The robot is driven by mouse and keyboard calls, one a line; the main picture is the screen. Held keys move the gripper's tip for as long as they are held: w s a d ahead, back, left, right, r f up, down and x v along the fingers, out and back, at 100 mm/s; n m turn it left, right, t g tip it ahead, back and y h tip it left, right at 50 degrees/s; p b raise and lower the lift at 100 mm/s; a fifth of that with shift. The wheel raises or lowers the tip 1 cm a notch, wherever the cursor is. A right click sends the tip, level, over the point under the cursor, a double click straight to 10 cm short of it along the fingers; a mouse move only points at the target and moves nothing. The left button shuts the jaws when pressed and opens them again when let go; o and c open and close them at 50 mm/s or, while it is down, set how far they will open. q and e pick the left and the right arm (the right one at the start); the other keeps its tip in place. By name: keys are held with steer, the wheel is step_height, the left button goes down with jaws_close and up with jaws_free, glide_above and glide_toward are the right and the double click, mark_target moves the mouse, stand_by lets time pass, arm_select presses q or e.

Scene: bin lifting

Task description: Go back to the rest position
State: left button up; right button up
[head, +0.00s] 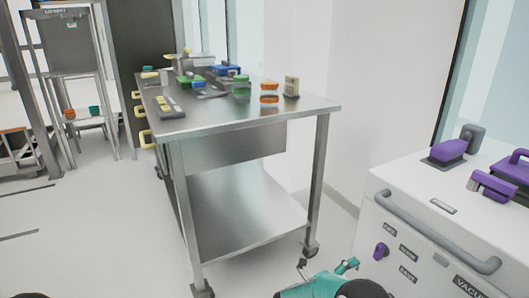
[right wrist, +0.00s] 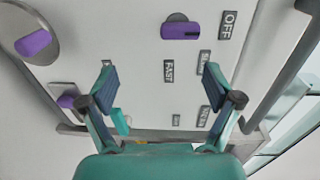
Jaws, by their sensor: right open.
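My right gripper (head: 325,268) shows at the bottom of the head view, in front of the white cabinet's left side. In the right wrist view, its two fingers (right wrist: 158,75) stand wide apart with nothing between them. The cabinet's labelled front panel lies beyond the fingers in that view. My left gripper is in neither view.
A white cabinet (head: 365,220) with a grey handle bar (head: 435,235) and purple knobs (head: 381,251) stands close at the right. A wheeled steel table (head: 225,117) holding small containers stands ahead. Open floor (head: 100,240) lies to the left.

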steer(key=s+a+f+m+g+y, duration=0.2)
steer(key=s+f+m+g+y, duration=0.25)
steer(key=s+f, duration=0.45)
steer(key=s+a+f+m+g+y, duration=0.25)
steer(key=s+f+m+y, duration=0.3)
steer(key=s+f, duration=0.4)
steer(key=s+a+f+m+g+y, duration=0.25)
steer(key=s+a+m+y, duration=0.45)
steer(key=s+a+m, duration=0.5)
step_height(320, 180, up, 36)
steer(key=s+a+m+t+y+p, duration=0.1)
steer(key=m+t+y+p, duration=0.2)
steer(key=m+p, duration=1.7)
steer(key=p, duration=1.3)
steer(key=shift+s+a+r+t, duration=0.2)
steer(key=shift+s+a+t, duration=0.05)
steer(key=shift+s+t, duration=0.1)
